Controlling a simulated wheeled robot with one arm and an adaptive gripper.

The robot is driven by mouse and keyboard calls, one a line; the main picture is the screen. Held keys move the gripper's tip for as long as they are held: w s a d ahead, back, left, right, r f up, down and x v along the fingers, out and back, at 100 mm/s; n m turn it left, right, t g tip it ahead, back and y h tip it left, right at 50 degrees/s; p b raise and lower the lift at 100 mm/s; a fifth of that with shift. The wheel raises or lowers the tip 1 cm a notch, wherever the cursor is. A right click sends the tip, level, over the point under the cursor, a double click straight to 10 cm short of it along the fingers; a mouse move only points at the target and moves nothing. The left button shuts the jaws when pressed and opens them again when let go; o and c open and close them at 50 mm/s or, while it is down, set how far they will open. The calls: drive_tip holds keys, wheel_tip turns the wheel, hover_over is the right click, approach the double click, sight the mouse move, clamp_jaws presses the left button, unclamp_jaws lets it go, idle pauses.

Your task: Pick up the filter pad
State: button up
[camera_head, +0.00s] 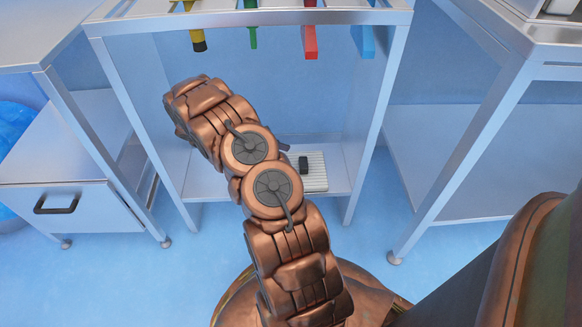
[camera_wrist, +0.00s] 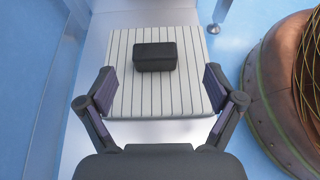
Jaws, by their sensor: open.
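A small black block, which looks to be the filter pad (camera_wrist: 155,56), lies on a white ribbed plate (camera_wrist: 186,98). In the head view the black pad (camera_head: 303,165) and the ribbed plate (camera_head: 318,183) are on the lower shelf, just right of my arm. My gripper (camera_wrist: 159,82) is open and empty in the wrist view. Its two fingers are wide apart, left and right of the plate's near part, with the pad centred between them and farther forward. Neither finger touches the pad. In the head view my arm hides most of the gripper.
The metal lower shelf (camera_head: 208,183) stands between the legs of a frame. Yellow, green, red and blue tools hang above (camera_head: 309,42). A drawer cabinet (camera_head: 62,208) stands at left, another metal table (camera_head: 500,118) at right. The shelf's back is open beside the plate.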

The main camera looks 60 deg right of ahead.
sight(304, 162)
drive_tip(key=shift+w+f+b+x, duration=0.1)
drive_tip(key=shift+b+x, duration=0.5)
drive_tip(key=shift+x, duration=0.4)
drive_tip(key=shift+w+f+b+x, duration=0.1)
drive_tip(key=shift+b+x, duration=0.5)
drive_tip(key=shift+x, duration=0.45)
drive_tip(key=shift+w+f+b+x, duration=0.15)
drive_tip(key=shift+b+x, duration=0.45)
drive_tip(key=shift+x, duration=0.4)
drive_tip(key=shift+s+d+f, duration=0.15)
drive_tip(key=shift+s+d, duration=0.2)
drive_tip(key=shift+d, duration=0.1)
drive_tip(key=c, duration=1.4)
